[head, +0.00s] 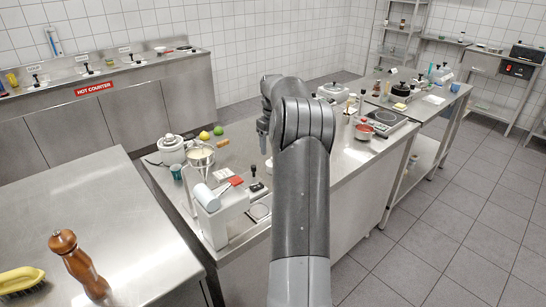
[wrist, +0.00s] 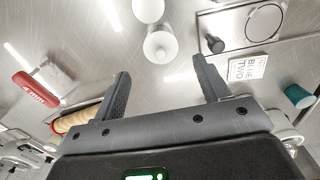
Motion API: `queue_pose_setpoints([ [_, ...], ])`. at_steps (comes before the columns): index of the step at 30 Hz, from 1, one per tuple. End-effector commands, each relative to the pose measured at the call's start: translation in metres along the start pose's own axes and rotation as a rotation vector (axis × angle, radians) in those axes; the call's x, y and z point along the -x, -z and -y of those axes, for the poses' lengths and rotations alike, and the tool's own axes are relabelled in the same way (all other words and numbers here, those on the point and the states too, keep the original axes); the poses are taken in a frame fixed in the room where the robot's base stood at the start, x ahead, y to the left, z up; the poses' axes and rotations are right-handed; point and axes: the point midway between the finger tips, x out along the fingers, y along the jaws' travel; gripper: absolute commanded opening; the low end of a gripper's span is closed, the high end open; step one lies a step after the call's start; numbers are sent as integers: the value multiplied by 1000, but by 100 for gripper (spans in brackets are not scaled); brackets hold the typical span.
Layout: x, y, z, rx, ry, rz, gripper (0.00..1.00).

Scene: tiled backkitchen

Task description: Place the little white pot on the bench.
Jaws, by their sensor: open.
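My gripper (wrist: 160,70) is open, with its two dark fingers spread and nothing between them. In the head view it is mostly hidden behind my arm, over the steel bench (head: 340,170). In the wrist view a small round white item (wrist: 160,46) shows just beyond the gap between the fingertips, apart from them. It may be the little white pot, but I cannot tell for sure. Another white rounded item (wrist: 148,8) is cut off by the top edge.
A teal cup (wrist: 298,96), a printed card (wrist: 248,68) and a red-handled item (wrist: 34,88) lie around the gripper. A white lidded cooker (head: 172,150) and a white machine (head: 222,213) stand on the bench's left. The near-left counter (head: 120,205) has bare room.

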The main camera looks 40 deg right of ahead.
Motion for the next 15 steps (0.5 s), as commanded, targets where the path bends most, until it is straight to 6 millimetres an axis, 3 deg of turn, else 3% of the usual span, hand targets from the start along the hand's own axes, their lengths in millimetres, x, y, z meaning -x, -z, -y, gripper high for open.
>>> queue_pose_setpoints([
  [6,32,1,0,1,1,-1,69],
  [12,40,0,2,2,1,0,69],
  [15,49,2,14,8,-8,-6,69],
])
